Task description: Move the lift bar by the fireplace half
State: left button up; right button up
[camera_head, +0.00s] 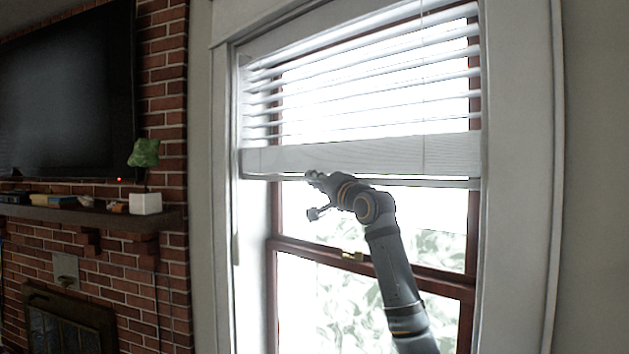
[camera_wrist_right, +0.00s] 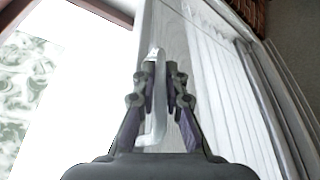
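The lift bar (camera_head: 432,183) is a thin pale bar along the underside of the blind's white bottom rail (camera_head: 300,158), in the upper part of the window. In the right wrist view the lift bar (camera_wrist_right: 158,105) is a white strip between the two dark fingers. My right gripper (camera_head: 316,180) is at the bar, left of its middle, and its fingers (camera_wrist_right: 160,82) are closed closely around it. Part of the bar is hidden behind the gripper in the head view. My left gripper is not in view.
White blind slats (camera_head: 370,85) hang above the rail. The window frame (camera_head: 515,200) borders them. At left are a dark television (camera_head: 65,90), a brick fireplace wall and a mantel shelf (camera_head: 95,217) with a potted plant (camera_head: 146,203). The lower window is uncovered.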

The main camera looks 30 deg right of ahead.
grip_shut()
jog(key=shift+f+b, duration=0.5)
jog(key=shift+f, duration=0.05)
notch_tip(320, 180, down, 49)
jog(key=b, duration=3.9)
jog(key=o, duration=0.6)
grip_release()
jog(key=shift+o, duration=0.2)
